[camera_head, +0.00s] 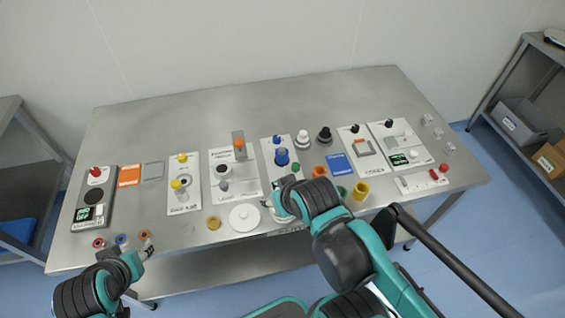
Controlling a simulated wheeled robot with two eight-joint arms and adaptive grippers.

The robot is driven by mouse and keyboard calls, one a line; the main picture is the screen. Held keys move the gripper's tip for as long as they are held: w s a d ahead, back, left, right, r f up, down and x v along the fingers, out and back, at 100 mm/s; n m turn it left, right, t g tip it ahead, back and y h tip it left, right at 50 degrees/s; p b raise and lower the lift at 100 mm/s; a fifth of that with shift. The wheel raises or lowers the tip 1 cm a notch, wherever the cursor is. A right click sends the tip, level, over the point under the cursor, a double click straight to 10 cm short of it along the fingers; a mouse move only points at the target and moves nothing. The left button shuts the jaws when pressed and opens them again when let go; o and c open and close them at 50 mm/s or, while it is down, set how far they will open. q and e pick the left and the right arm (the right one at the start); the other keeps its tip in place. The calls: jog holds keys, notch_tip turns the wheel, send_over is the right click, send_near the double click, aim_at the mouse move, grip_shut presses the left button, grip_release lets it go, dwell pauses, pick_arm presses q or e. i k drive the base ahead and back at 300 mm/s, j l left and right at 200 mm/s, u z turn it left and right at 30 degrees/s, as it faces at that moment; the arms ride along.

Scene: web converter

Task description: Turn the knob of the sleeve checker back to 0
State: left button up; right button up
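Several label plates with knobs stand on the steel table; their labels are too small to read surely, so I cannot tell which is the sleeve checker. The middle plate (270,158) carries a blue knob (277,139) at its top and a blue cylinder (282,157). My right gripper (273,206) is low over this plate's front end, partly hidden by its own wrist; I cannot tell whether it touches anything. A far right plate has a black knob (388,123) and a green display (398,159). My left gripper (147,252) is at the table's front left edge, apart from the plates.
A dark box with a red knob (95,172) stands at the left. Small coloured rings (121,239) lie near the front left edge. A white disc (244,217), orange and yellow cups (361,190) and a blue card (341,165) surround the middle. The table's back strip (250,105) is clear.

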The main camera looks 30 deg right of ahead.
aim_at(277, 139)
jog(key=i+l+z, duration=0.1)
jog(key=z, duration=0.3)
jog(key=i+z, duration=0.15)
jog(key=z, duration=0.3)
